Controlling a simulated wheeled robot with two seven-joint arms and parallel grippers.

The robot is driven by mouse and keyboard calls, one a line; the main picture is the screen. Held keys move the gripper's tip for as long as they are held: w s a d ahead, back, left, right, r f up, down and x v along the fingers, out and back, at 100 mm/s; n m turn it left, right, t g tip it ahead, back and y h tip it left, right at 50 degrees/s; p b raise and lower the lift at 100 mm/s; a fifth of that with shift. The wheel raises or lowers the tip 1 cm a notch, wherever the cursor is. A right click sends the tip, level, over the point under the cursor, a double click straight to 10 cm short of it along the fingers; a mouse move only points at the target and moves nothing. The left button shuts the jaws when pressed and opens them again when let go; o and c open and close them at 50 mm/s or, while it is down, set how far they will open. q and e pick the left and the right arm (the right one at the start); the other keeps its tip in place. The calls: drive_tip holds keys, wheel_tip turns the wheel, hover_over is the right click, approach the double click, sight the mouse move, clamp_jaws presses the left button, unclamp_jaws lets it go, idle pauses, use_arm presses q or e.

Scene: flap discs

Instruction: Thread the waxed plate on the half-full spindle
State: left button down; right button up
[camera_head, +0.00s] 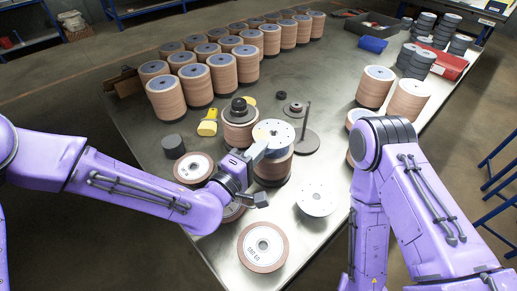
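My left gripper (262,150) reaches in at the front middle. Its pale finger is against or just over the near-left edge of a light grey plate (274,130) with small holes. That plate lies over a tan-sided stack (272,168); whether it is gripped cannot be made out. A bare dark spindle rod (306,118) rises from a round dark base (309,141) to the right. Another stack (239,132) wears a dark hub on top. Another pale plate (316,199) lies flat at the front right. Which plate is waxed is unclear. My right gripper is out of view.
Rows of tan disc stacks (222,72) fill the back left of the metal table (150,133). Stacks (409,99) stand at right. Loose discs (263,245) lie in front, a yellow tool (208,124) at left. A blue bin (373,44) and red tray (449,66) are behind.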

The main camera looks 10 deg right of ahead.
use_arm(q)
drive_tip(key=shift+f, duration=0.2)
idle(0.3)
wheel_tip(320, 180, down, 3)
drive_tip(key=b, duration=0.3)
drive_tip(key=c, duration=1.8)
unclamp_jaws()
drive_tip(key=shift+f, duration=0.15)
drive_tip(key=o, duration=0.5)
drive_tip(key=shift+s, duration=0.15)
